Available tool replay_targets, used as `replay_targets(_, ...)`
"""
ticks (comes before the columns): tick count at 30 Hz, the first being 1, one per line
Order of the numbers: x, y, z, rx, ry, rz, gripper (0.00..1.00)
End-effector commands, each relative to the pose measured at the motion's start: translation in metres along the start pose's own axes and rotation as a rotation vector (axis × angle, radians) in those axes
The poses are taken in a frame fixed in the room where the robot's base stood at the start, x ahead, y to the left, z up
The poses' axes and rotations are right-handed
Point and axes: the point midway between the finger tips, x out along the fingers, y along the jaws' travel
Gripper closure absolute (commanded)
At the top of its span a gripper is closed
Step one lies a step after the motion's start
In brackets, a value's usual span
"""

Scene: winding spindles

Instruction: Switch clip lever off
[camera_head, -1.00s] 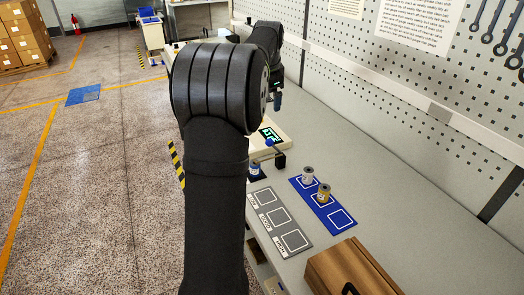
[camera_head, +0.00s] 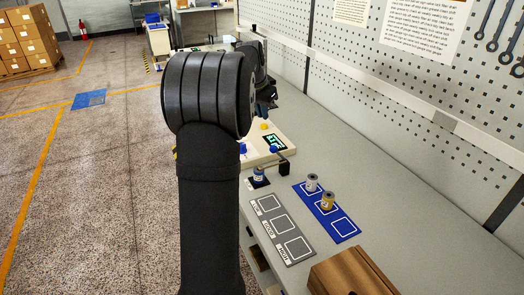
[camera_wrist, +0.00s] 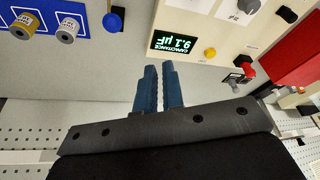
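My gripper (camera_wrist: 161,72) has blue fingers close together, with only a thin gap and nothing between them. In the head view my gripper (camera_head: 272,97) is partly hidden by my arm and hangs over the bench beyond the tester. The cream tester (camera_head: 257,149) has a lit display, reading 9.1 µF in the wrist view (camera_wrist: 174,42). A black block (camera_head: 284,168) with a blue-tipped lever (camera_head: 273,150) stands at its near edge. A small dark lever (camera_wrist: 234,82) shows beside a red knob (camera_wrist: 247,69). I cannot tell which is the clip lever. My fingers are apart from both.
A blue mat (camera_head: 343,229) carries a silver spindle (camera_head: 312,183) and a gold spindle (camera_head: 327,201). A blue-banded spindle (camera_head: 259,174) stands on a dark pad. A grey mat (camera_head: 281,228) is empty. A wooden box (camera_head: 352,272) lies nearer. A yellow button (camera_wrist: 210,53) sits beside the display.

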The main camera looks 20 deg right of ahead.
Motion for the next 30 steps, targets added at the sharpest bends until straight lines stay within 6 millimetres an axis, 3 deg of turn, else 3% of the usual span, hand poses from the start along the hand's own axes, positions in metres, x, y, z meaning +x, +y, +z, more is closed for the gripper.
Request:
replay_targets(9,0.021,-0.018,0.053,-0.729,-0.041,0.213,1.00)
replay_targets(21,0.030,-0.036,0.106,-1.630,-0.195,0.487,1.00)
replay_targets(30,0.028,-0.047,0.128,-2.065,-0.329,0.637,1.00)
